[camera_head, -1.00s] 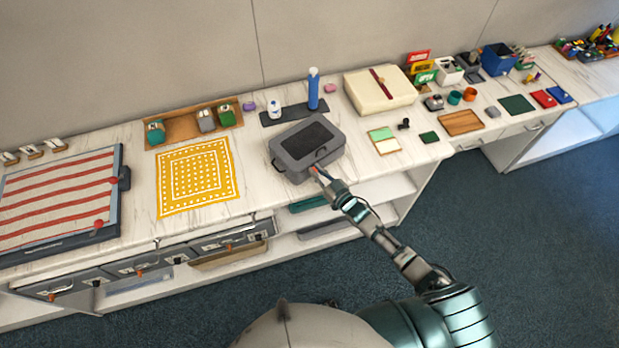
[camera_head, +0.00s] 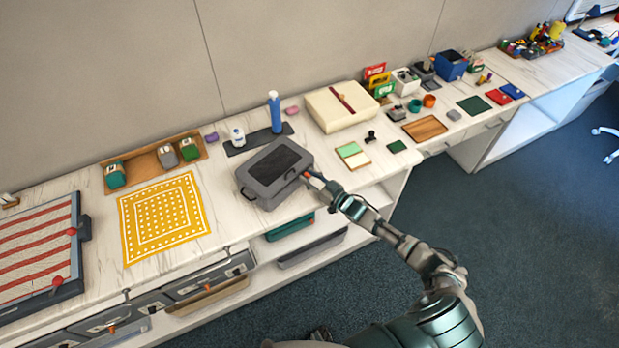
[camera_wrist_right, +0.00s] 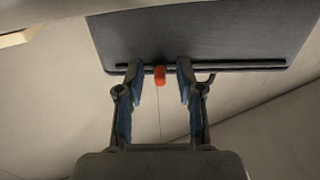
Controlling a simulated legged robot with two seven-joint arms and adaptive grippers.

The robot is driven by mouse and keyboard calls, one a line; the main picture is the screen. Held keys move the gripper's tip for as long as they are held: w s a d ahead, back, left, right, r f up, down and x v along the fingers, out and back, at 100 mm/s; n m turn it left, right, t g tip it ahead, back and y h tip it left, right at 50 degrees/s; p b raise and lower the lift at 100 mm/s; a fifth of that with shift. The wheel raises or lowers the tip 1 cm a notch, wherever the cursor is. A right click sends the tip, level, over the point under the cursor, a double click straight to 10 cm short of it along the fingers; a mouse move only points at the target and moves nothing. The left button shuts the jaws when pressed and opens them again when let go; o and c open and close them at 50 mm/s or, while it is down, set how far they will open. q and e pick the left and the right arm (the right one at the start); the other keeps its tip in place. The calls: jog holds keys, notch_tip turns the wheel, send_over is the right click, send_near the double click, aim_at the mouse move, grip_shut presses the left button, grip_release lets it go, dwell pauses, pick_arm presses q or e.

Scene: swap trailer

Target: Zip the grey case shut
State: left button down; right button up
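The grey case (camera_head: 262,187) lies on the white counter with its lid down and a dark panel on top. My right gripper (camera_head: 311,181) is at the right end of the case's front side. In the right wrist view my right gripper (camera_wrist_right: 160,70) has its two fingers apart. A small orange-red tab (camera_wrist_right: 160,76) sits between the fingertips, with a gap on each side. Behind it is a dark grey surface (camera_wrist_right: 200,35) with a black strip along its lower edge. I cannot tell how far the zip is closed. My left gripper is not in view.
A yellow patterned cloth (camera_head: 163,217) lies left of the case. A blue bottle (camera_head: 275,112) and a white bottle (camera_head: 238,138) stand on a dark mat behind it. A cream box (camera_head: 342,107) and a green-and-cream pad (camera_head: 353,155) are to the right. Drawers are below the counter.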

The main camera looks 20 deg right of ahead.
jog(key=v, duration=1.2)
jog(key=shift+w, duration=0.1)
jog(key=w+a+r+m+g+h, duration=0.2)
jog(key=w+r+g+h, duration=0.3)
jog(key=w+r, duration=0.55)
jog(key=s+r+n+g, duration=0.2)
jog(key=s+r+g, duration=0.3)
jog(key=r+g, duration=0.3)
jog(key=x, duration=1.7)
jog(key=shift+w+d+f, duration=0.1)
jog(key=shift+w, duration=0.15)
grip_shut()
